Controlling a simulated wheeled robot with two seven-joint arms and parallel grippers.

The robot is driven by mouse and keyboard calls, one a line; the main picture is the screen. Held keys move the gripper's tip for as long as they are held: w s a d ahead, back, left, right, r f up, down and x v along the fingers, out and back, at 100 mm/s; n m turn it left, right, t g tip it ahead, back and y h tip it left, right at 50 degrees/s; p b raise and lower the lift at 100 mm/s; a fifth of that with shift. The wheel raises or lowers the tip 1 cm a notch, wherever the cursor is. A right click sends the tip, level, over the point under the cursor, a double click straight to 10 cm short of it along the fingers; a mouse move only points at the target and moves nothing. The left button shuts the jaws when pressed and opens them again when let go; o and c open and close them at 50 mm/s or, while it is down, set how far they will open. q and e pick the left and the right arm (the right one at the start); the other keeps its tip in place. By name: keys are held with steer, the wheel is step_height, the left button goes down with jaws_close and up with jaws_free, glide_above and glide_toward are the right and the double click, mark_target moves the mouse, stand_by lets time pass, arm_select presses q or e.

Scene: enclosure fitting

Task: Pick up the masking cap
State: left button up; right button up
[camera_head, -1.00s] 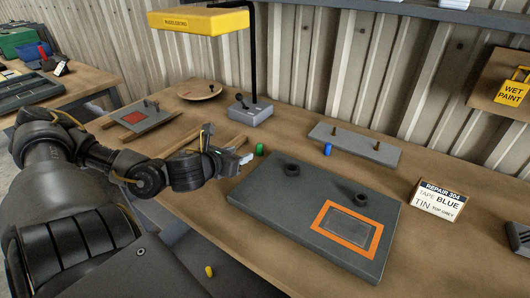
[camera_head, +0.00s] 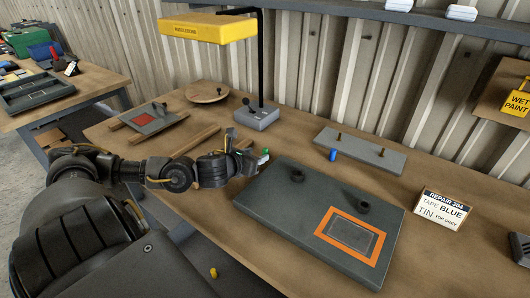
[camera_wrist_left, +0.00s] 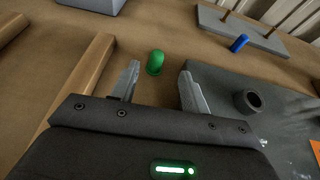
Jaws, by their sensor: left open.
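A green cap (camera_head: 266,151) stands on the bench just beyond my left gripper (camera_head: 256,160). In the left wrist view the same green cap (camera_wrist_left: 155,62) shows between and slightly past the fingertips of the open left gripper (camera_wrist_left: 159,76); I see no grip on it. A blue cap (camera_head: 333,155) stands in front of the grey plate with pegs and also shows in the left wrist view (camera_wrist_left: 239,43). A yellow cap (camera_head: 213,272) lies low down, below the bench's front edge. My right gripper is not in view.
A dark grey panel (camera_head: 270,215) with two black rings and an orange-framed patch lies right of the gripper. The grey plate with pegs (camera_head: 370,152) is behind it. Wooden strips (camera_head: 197,141) and a lamp base (camera_head: 257,117) are near. A card (camera_head: 441,210) reads "TAPE BLUE".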

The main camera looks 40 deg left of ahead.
mark_target(264, 151)
arm_select(q)
steer(key=x, duration=0.1)
steer(key=p+x, duration=0.1)
steer(key=x, duration=0.1)
steer(key=p+x, duration=0.1)
steer(key=shift+w+a, duration=0.25)
steer(key=shift+a, duration=0.05)
steer(key=shift+w, duration=0.15)
steer(key=shift+f, duration=0.1)
steer(key=c, duration=0.8)
jaws_close()
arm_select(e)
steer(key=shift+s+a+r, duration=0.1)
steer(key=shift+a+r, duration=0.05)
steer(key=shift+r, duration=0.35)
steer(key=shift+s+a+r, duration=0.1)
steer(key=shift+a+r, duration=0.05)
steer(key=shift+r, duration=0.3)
